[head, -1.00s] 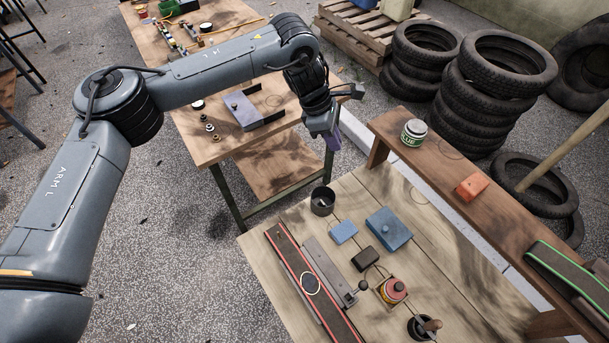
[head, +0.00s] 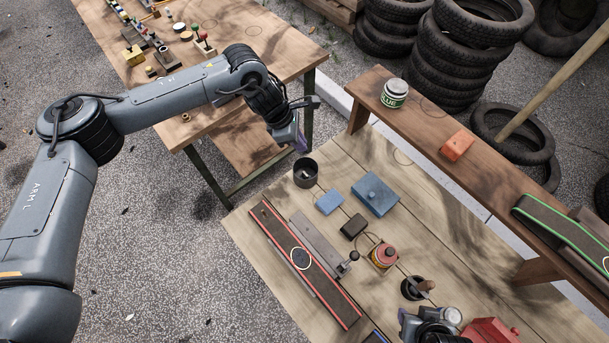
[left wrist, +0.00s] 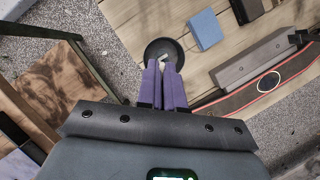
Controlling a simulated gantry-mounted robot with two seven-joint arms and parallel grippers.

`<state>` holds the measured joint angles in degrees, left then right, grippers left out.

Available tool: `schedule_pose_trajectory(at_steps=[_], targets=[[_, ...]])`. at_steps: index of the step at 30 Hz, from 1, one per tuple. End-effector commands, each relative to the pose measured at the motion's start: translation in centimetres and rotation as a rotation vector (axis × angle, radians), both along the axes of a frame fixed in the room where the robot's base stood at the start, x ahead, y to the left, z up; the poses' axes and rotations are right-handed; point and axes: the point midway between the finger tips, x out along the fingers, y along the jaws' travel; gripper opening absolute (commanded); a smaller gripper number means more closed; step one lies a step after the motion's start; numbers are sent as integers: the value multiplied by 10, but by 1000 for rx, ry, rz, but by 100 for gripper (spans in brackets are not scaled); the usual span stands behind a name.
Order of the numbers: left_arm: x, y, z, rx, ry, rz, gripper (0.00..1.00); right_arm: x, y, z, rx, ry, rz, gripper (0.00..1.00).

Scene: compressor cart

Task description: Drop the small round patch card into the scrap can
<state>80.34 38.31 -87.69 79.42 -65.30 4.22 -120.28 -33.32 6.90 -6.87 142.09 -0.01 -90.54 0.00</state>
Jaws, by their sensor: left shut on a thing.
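The scrap can (head: 298,180) is a small dark open cylinder at the left back corner of the plank table; in the left wrist view its round mouth (left wrist: 151,46) lies just beyond my fingertips. My left gripper (head: 301,147), with purple fingers, points down above the can. In the left wrist view its fingers (left wrist: 161,66) are shut on the small patch card, which is mostly hidden between them. A pale bit shows at the tips against the can; I cannot tell whether it is the card or something inside. My right gripper (head: 430,325) shows partly at the bottom edge.
Beside the can are a light blue block (head: 329,202), a larger blue box (head: 375,195) and a dark block (head: 353,226). A red-edged belt (head: 320,278) with a white ring lies in front. A glue tin (head: 394,93) and an orange block (head: 457,146) stand on the raised shelf.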

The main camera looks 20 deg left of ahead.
Motion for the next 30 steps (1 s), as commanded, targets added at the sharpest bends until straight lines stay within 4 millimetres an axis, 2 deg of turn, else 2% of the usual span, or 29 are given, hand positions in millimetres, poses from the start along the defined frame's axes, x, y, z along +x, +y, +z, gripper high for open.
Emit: schedule_pose_trajectory(at_steps=[1,7,19,21,25,30], targets=[[0,0,-9,1,0,0,0,0,0,-7,0,0,0,43],[0,0,-26,0,0,-1,0,0,0,-17,0,-1,0,43],[0,0,-32,0,0,0,0,1,0,-19,0,-2,0,43],[0,0,-32,0,0,0,14,1,0,-19,0,-2,0,43],[0,0,-32,0,0,0,34,1,0,-19,0,-2,0,43],[0,0,-32,0,0,0,36,1,0,-19,0,-2,0,43]])
